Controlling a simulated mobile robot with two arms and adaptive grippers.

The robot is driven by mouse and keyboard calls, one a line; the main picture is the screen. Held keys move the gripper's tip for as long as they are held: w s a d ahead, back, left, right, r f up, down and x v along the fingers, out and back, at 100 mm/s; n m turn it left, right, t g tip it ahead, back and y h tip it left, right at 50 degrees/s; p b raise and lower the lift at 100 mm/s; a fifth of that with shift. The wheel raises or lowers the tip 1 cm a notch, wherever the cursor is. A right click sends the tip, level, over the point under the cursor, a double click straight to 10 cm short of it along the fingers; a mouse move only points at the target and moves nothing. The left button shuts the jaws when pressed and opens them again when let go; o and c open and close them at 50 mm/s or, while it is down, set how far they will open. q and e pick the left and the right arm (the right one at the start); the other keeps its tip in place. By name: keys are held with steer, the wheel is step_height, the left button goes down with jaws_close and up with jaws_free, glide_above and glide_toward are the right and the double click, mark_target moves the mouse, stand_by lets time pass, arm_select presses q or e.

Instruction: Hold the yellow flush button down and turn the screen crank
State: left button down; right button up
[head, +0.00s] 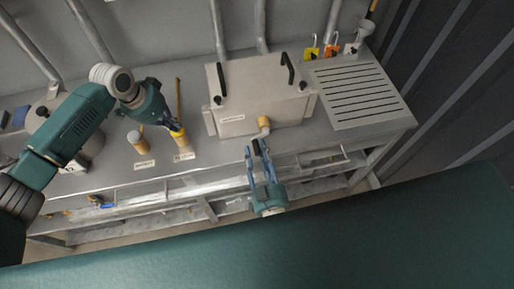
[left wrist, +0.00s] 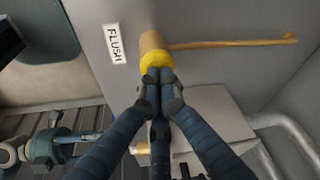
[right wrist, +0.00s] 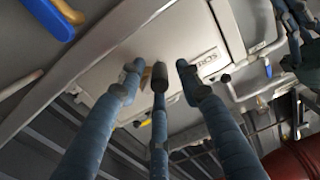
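The yellow flush button (left wrist: 157,61) tops a tan post beside a FLUSH label (left wrist: 114,43) in the left wrist view. My left gripper (left wrist: 160,80) has its fingers together with the tips against the button; I cannot tell how far it is pressed. In the head view, my left gripper (head: 176,129) is over the post (head: 181,143). The screen crank (head: 263,124) has a tan hub and a grey arm on the front of the steel box (head: 240,85). My right gripper (head: 258,158) is at the crank's lower end, fingers spread. The right wrist view shows my right gripper (right wrist: 158,72) open; its fingers partly hide the crank.
A second tan post (head: 137,142) stands left of the flush post. A slotted drain plate (head: 355,92) lies right of the box, with yellow and orange tags (head: 331,49) behind it. Pipes and a rail run below the bench's front edge.

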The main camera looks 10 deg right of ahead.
steer(key=shift+w, duration=0.7)
jaws_close()
steer(key=shift+r, duration=0.1)
